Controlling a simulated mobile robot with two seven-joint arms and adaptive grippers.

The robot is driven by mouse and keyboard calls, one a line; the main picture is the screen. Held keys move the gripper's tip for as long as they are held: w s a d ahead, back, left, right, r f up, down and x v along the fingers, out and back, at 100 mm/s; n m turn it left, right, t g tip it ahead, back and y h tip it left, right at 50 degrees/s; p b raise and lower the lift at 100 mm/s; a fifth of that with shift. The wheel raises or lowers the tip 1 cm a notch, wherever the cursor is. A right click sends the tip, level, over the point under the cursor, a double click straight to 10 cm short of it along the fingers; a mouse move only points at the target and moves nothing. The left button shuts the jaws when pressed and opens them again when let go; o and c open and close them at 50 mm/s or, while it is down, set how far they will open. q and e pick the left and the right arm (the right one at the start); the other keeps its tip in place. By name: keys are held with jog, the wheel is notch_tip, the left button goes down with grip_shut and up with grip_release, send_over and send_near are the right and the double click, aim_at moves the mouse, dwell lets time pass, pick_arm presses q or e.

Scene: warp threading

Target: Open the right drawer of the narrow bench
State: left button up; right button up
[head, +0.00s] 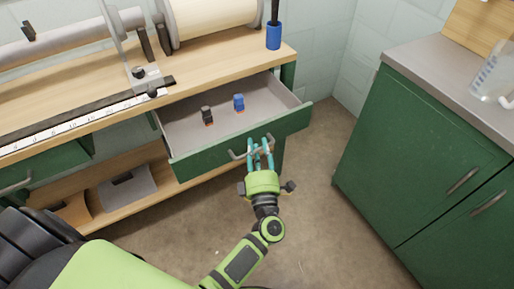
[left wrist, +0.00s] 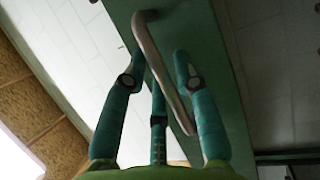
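The narrow bench (head: 215,58) has a wooden top and green drawers. Its right drawer (head: 180,130) is pulled well out, showing a grey inside. A dark bobbin-like piece (head: 207,115) and a blue one (head: 239,102) stand in it. My left gripper (head: 259,145) is at the bent metal handle (head: 238,154) on the green front. In the left wrist view the handle (left wrist: 161,62) passes between the teal fingers (left wrist: 158,65), which close in around it; exact contact is hard to see. My right gripper is not in view.
The bench's left drawer (head: 45,165) looks shut. A lower shelf holds a grey bin (head: 128,190). A blue cup (head: 274,36) stands on the bench top. A green cabinet (head: 415,150) stands at the right, with clear floor (head: 315,215) between.

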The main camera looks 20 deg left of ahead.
pick_arm(q)
jog(key=shift+s, duration=0.2)
jog(key=v, duration=0.7)
jog(key=shift+d+f, duration=0.1)
jog(key=shift+d, duration=0.05)
